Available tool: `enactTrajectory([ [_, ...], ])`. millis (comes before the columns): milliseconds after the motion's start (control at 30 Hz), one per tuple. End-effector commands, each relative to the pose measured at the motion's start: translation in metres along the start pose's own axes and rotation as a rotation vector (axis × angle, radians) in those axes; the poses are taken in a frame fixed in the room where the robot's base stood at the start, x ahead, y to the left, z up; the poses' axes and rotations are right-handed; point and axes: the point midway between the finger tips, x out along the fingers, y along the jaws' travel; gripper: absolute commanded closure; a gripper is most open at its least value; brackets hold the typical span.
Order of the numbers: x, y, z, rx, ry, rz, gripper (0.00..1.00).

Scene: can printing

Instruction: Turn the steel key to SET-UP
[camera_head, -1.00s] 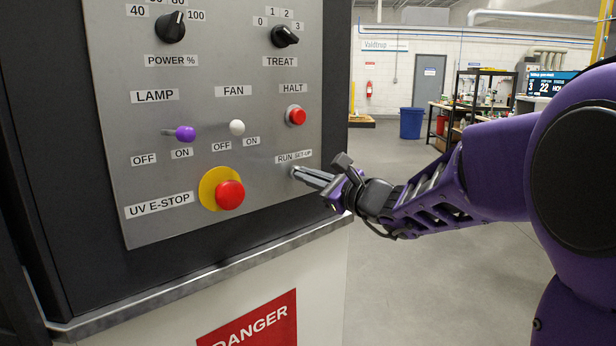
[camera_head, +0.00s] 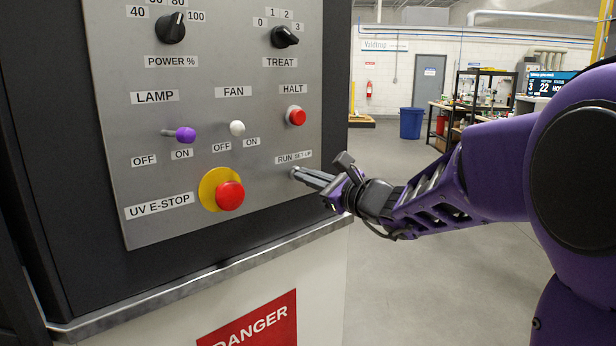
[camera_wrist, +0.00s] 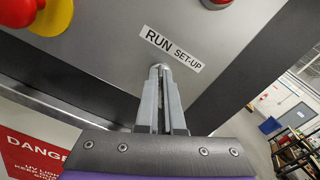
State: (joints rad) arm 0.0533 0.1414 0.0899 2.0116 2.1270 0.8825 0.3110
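The steel key is mostly hidden by my fingertips. A small bit of bright metal at its lock (camera_head: 294,171) shows on the grey panel, just under the RUN / SET-UP label (camera_head: 294,157). In the wrist view the same label (camera_wrist: 171,48) lies right above the fingertips. My gripper (camera_head: 301,174) reaches in from the right with its fingers drawn close together on the key at the panel. It also shows in the wrist view (camera_wrist: 160,75), with only a narrow gap between the fingers. Which way the key points cannot be made out.
Left of my gripper is the red UV E-STOP button (camera_head: 229,195) on its yellow plate. Above are the red HALT button (camera_head: 296,116), the white FAN lever (camera_head: 237,128) and the purple LAMP lever (camera_head: 185,134). A metal ledge (camera_head: 200,274) runs below the panel. Open floor lies to the right.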

Motion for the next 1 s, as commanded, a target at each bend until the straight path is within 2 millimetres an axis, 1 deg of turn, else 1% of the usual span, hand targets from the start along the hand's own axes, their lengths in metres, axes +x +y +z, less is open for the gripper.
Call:
enactTrajectory([
  [267, 0.0000, -0.0019, 0.0008, 0.189, 0.001, 0.000, 1.00],
  [700, 0.0002, -0.0040, 0.0012, 0.605, 0.002, 0.001, 1.00],
  [1000, -0.0002, -0.0050, -0.0004, 0.838, 0.002, -0.001, 1.00],
])
